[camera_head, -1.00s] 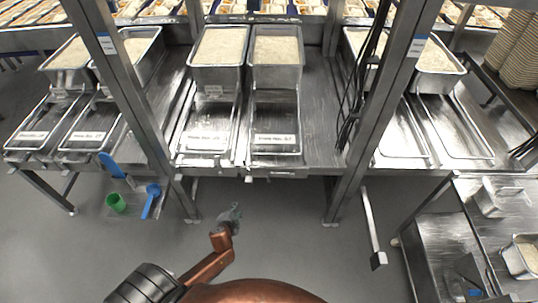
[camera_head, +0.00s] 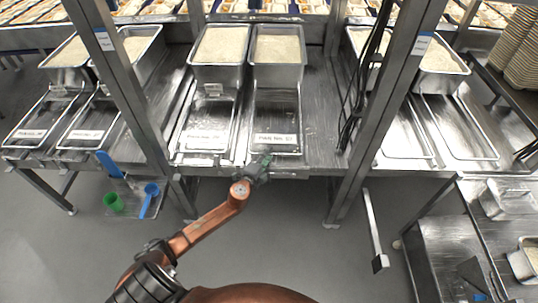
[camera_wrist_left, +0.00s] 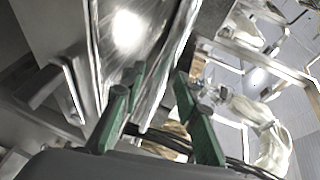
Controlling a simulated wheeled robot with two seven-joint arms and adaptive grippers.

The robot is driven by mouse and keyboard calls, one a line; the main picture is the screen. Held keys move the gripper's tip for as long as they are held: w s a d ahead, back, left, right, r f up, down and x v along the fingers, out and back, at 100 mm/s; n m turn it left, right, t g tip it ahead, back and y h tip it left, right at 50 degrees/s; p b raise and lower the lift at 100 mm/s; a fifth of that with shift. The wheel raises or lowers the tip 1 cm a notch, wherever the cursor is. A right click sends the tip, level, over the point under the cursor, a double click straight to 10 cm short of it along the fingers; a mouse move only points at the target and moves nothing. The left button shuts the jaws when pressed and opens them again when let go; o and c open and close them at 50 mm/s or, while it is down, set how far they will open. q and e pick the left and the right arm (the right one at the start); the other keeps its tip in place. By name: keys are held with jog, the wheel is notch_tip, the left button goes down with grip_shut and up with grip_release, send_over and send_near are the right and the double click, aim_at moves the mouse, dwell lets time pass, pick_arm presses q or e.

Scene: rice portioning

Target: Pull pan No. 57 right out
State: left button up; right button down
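The metal pan labelled what looks like No. 57 (camera_head: 276,105) lies on the middle table, the right one of a pair. Its label (camera_head: 275,138) faces me at the near end. A deep rice-filled container (camera_head: 277,75) stands at its far end. My left gripper (camera_head: 262,165) is at the near edge of this pan, slightly left of the label. In the left wrist view, the green fingers of my left gripper (camera_wrist_left: 152,88) are apart, with a thin metal edge (camera_wrist_left: 155,95) running between them. I cannot tell whether they touch it. My right gripper is not in view.
A similar labelled pan (camera_head: 207,115) lies just left, with a rice container (camera_head: 219,75) behind it. Upright posts (camera_head: 135,110) (camera_head: 378,110) flank the middle table. A green cup (camera_head: 113,203) and blue scoop (camera_head: 150,195) sit low at left.

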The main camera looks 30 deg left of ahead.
pick_arm(q)
jog(key=shift+w+f, duration=0.1)
jog(key=shift+w, duration=0.35)
jog(key=shift+c, duration=0.3)
grip_shut()
